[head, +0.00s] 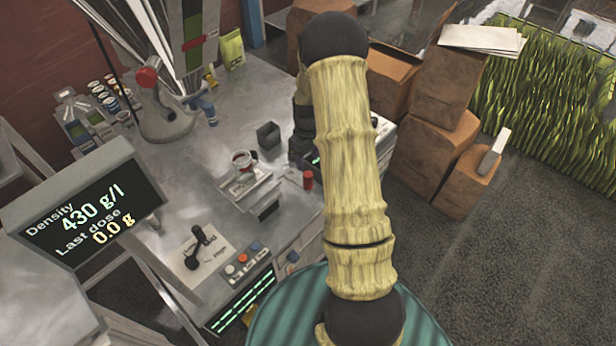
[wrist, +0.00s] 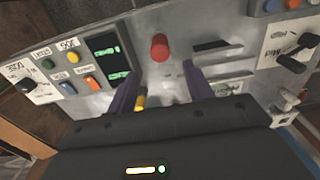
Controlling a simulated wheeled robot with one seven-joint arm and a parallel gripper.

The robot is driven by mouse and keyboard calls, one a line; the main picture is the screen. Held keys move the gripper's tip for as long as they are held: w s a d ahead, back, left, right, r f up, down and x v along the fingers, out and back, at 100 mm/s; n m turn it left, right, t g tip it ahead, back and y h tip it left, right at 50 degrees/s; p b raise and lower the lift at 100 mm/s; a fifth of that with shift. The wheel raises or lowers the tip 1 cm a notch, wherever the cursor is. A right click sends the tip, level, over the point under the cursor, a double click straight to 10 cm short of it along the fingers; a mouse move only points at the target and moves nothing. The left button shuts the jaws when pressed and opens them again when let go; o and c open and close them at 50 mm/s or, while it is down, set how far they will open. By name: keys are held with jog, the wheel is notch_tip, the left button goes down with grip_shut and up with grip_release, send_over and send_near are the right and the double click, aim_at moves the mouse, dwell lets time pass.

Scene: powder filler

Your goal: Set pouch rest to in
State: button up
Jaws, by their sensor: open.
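In the wrist view my gripper (wrist: 160,70) is open, its two dark purple fingers apart. A red cylindrical knob (wrist: 160,47) stands on the grey panel just beyond the gap between the fingertips, and nothing shows between the fingers. In the head view a red cylinder (head: 308,181) stands at the machine's right edge, beside my arm, which hides the gripper.
A panel with coloured buttons and a small green-text screen (wrist: 108,55) lies left of the knob in the wrist view. A dark slot (wrist: 212,46) and a black lever (wrist: 298,48) are to the right. Cardboard boxes (head: 432,140) stand right of the machine in the head view.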

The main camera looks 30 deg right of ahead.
aim_at(308, 174)
notch_tip(308, 174, down, 10)
jog(key=shift+f+p, duration=0.2)
jog(key=shift+p, duration=0.15)
grip_shut()
